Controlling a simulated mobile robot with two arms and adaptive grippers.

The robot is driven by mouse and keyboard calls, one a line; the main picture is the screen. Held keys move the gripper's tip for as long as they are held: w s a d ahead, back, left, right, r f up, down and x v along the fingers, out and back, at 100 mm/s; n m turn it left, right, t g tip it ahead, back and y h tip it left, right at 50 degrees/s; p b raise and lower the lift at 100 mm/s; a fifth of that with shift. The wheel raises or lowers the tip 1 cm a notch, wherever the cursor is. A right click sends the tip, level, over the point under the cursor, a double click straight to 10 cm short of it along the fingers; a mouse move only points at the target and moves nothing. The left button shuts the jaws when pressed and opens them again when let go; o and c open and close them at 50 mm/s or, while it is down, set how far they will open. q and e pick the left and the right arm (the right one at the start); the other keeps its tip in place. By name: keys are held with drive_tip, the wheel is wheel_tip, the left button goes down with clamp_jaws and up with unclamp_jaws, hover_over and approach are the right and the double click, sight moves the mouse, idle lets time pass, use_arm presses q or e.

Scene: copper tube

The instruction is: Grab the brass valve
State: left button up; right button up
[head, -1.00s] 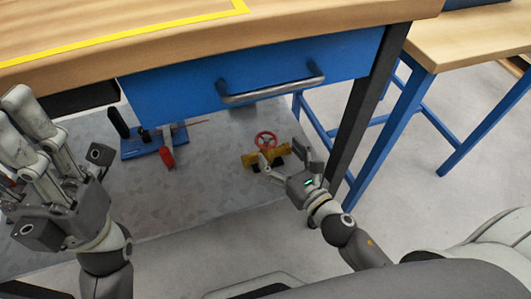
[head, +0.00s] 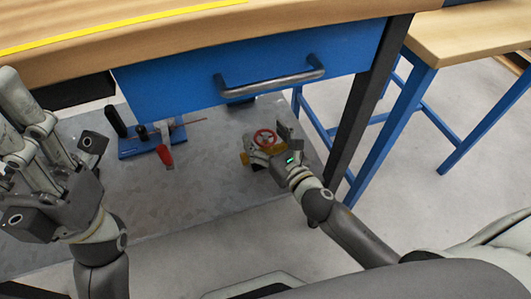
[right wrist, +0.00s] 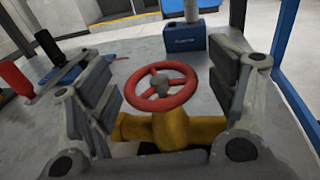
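The brass valve has a yellow-brown body (right wrist: 172,130) and a red handwheel on top. It stands on the grey lower shelf under the drawer and shows in the head view (head: 244,159), partly hidden by my right gripper (head: 270,140). In the right wrist view my right gripper (right wrist: 162,88) is open, with one finger on each side of the valve. Gaps show between both fingers and the handwheel. The lower part of the body is partly hidden. My left gripper (head: 35,120) is at the left edge of the head view, away from the valve; its finger opening is unclear.
A blue drawer (head: 180,88) with a metal handle (head: 270,83) hangs above the shelf (head: 200,205). A blue vise-like tool (head: 135,147) and a red-handled tool (head: 164,155) are left of the valve. A dark table leg (head: 352,110) stands close on the right.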

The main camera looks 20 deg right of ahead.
clamp_jaws()
idle(0.3)
idle(0.3)
